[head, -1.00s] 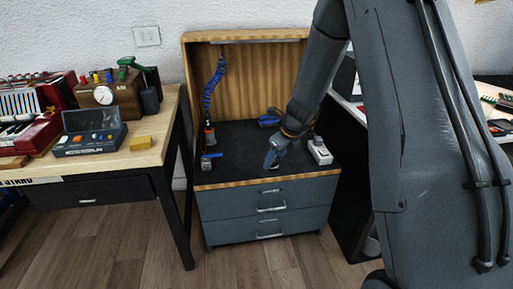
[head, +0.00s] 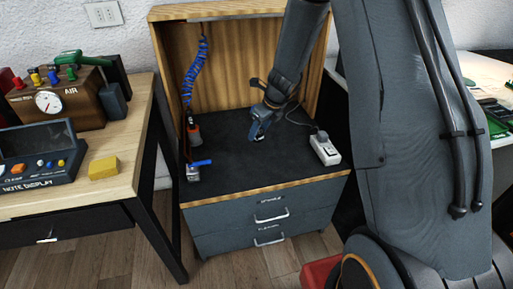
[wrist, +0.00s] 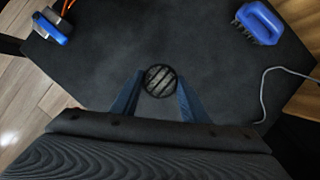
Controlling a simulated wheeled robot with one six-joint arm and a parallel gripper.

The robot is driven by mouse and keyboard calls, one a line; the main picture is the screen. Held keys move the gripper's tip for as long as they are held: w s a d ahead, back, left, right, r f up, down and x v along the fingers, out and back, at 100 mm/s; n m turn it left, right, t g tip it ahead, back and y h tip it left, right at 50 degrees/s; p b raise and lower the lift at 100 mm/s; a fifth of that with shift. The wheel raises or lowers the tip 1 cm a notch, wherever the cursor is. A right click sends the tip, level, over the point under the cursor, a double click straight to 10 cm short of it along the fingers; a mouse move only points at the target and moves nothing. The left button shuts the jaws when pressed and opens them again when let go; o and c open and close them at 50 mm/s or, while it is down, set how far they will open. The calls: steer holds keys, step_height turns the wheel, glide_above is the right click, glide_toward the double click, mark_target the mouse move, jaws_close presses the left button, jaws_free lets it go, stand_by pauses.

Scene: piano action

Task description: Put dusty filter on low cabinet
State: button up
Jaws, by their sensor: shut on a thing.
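My gripper (wrist: 158,92) is shut on the dusty filter (wrist: 159,81), a small round dark disc with pale grey stripes, held between two blue fingers. In the head view my gripper (head: 259,134) points down over the dark top of the low cabinet (head: 225,160), and the filter is barely visible there. I cannot tell whether the filter touches the top. The cabinet has a wooden back panel and grey drawers with metal handles.
On the cabinet, a blue-handled tool (head: 197,170) lies at left and a white power strip (head: 325,149) at right. A blue brush (wrist: 260,22) shows in the wrist view. The black top around the filter is clear. A workbench (head: 130,165) stands left.

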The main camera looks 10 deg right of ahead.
step_height(320, 180, down, 8)
steer(key=b, duration=0.2)
steer(key=shift+b, duration=0.3)
steer(key=shift+f, duration=0.15)
steer(key=o, duration=1)
steer(key=shift+o, duration=0.2)
